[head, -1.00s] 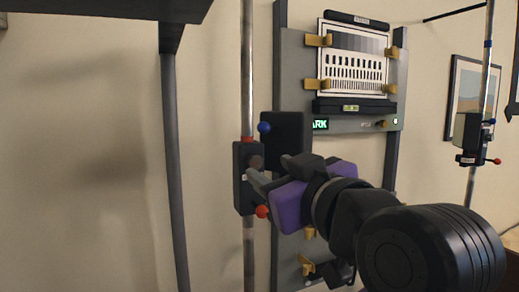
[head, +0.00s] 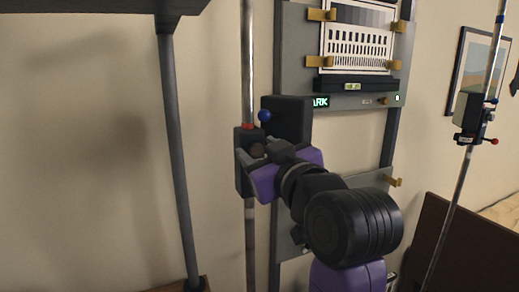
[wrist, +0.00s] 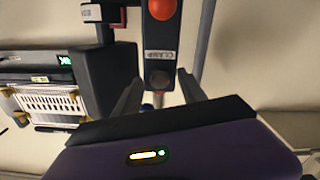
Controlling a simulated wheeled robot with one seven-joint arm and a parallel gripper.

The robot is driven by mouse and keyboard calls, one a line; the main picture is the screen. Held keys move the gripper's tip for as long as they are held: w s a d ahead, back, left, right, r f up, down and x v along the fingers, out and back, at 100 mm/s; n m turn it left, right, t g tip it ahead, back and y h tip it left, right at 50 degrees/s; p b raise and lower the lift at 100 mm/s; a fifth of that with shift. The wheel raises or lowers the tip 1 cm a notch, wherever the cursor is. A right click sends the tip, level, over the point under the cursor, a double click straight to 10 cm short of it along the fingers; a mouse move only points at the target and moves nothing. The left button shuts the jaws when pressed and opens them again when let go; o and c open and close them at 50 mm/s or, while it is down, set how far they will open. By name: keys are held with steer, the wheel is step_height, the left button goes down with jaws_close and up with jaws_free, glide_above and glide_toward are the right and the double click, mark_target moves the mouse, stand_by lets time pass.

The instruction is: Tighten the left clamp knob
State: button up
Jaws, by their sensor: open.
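The left clamp is a dark block (head: 242,180) on the left upright pole. Its round, dark brown knob (head: 257,150) faces me. In the wrist view the knob (wrist: 159,78) sits below a white label reading CLAMP (wrist: 160,55). My gripper (head: 256,154) is open, with its two grey fingers at the clamp's front. In the wrist view my gripper's fingers (wrist: 159,88) stand to either side of the knob, with visible gaps. I cannot tell how deep the knob lies between them. A red ball (wrist: 162,8) is on the same block.
A dark box with a blue ball knob (head: 265,116) adjoins the clamp on the right. A grey panel with a striped chart (head: 358,45) stands behind. A second pole with another clamp (head: 470,118) is at the right.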

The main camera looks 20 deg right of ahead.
steer(key=shift+c, duration=0.4)
jaws_close()
steer(key=shift+m, duration=0.4)
steer(key=m+p, duration=0.1)
steer(key=m, duration=0.2)
steer(key=shift+m, duration=0.4)
steer(key=m+p, duration=0.1)
steer(key=m, duration=0.3)
steer(key=shift+d, duration=0.1)
steer(key=m, duration=0.9)
steer(key=shift+d+f, duration=0.1)
steer(key=shift+m, duration=0.3)
